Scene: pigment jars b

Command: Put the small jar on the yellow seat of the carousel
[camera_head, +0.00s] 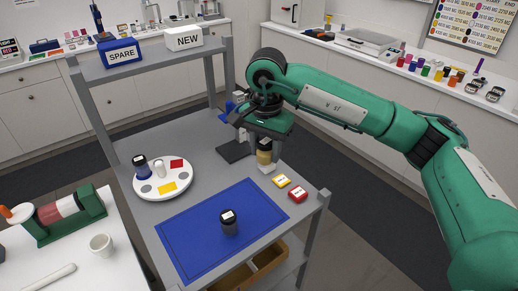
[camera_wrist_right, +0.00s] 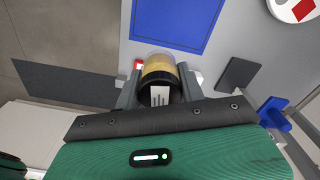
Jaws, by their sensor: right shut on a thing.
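The carousel is a white round disc (camera_head: 178,188) on the left of the grey table. Its yellow seat (camera_head: 167,187) is at the front and bare; its red seat (camera_head: 176,163) is bare too. A blue jar (camera_head: 142,170) stands at its back left, beside a white knob (camera_head: 160,169). My right gripper (camera_head: 264,146) is shut on a jar with yellow-brown contents (camera_head: 264,157). In the right wrist view this jar (camera_wrist_right: 158,68) sits between the fingers, its dark labelled lid towards the camera. A dark jar (camera_head: 229,226) stands on the blue mat. I cannot tell which jar is the small one.
The blue mat (camera_head: 190,242) covers the table's front. A shelf with SPARE (camera_head: 119,52) and NEW (camera_head: 184,39) boxes spans the back left on posts.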

